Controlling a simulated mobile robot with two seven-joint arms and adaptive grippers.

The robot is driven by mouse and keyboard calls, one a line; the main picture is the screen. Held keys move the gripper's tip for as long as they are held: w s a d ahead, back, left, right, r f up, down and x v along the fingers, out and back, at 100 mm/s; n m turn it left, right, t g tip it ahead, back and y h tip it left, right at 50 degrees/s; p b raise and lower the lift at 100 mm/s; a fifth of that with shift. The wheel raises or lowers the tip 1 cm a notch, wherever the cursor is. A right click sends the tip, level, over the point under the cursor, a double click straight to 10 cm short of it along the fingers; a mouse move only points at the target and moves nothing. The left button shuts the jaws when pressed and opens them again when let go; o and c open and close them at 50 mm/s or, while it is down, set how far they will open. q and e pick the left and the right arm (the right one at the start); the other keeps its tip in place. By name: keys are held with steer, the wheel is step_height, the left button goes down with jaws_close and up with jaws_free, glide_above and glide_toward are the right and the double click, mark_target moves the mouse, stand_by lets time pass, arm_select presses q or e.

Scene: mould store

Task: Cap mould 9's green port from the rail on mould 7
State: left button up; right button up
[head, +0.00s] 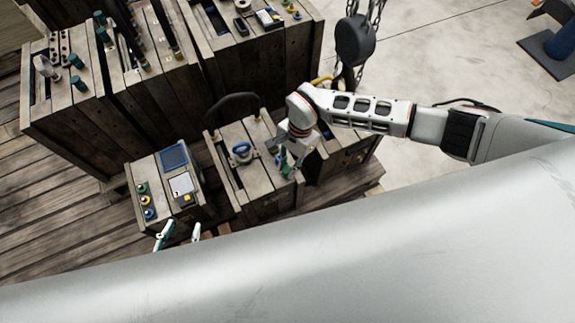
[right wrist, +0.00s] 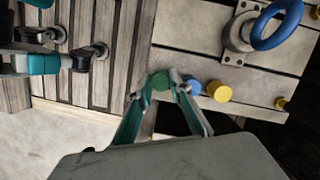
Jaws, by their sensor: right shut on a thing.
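My right gripper (head: 286,168) is over the near right edge of the middle wooden mould (head: 258,182). In the right wrist view its fingers (right wrist: 161,80) are shut on a green cap (right wrist: 160,81). A blue cap (right wrist: 190,87) and a yellow cap (right wrist: 218,92) stand beside it in a row. Whether the green cap is clear of its seat, I cannot tell. A low mould (head: 153,173) at left has a green port (head: 142,188), a yellow port (head: 145,200) and a blue port (head: 149,214). My left gripper (head: 178,234) is open and empty before this mould. Mould numbers are unreadable.
The middle mould carries a blue ring (head: 240,150) and a black hoop (head: 233,101). Another low mould (head: 362,140) stands to its right. Taller moulds (head: 130,95) stand behind. A chain hoist (head: 354,40) hangs at the back. My silver body covers the front.

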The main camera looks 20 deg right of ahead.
arm_select(q)
steer(key=shift+w+a, duration=0.1)
steer(key=shift+w, duration=0.1)
arm_select(e)
steer(key=shift+f, duration=0.2)
arm_select(q)
steer(key=shift+s+f, duration=0.1)
steer(key=shift+f, duration=0.05)
arm_select(e)
steer(key=shift+f, duration=0.15)
arm_select(q)
steer(key=shift+s, duration=0.1)
arm_select(e)
steer(key=o, duration=0.8)
arm_select(q)
steer(key=shift+s+f, duration=0.1)
steer(key=shift+s, duration=0.1)
steer(key=shift+w, duration=0.15)
arm_select(e)
steer(key=v, duration=1.2)
steer(key=shift+s, duration=0.1)
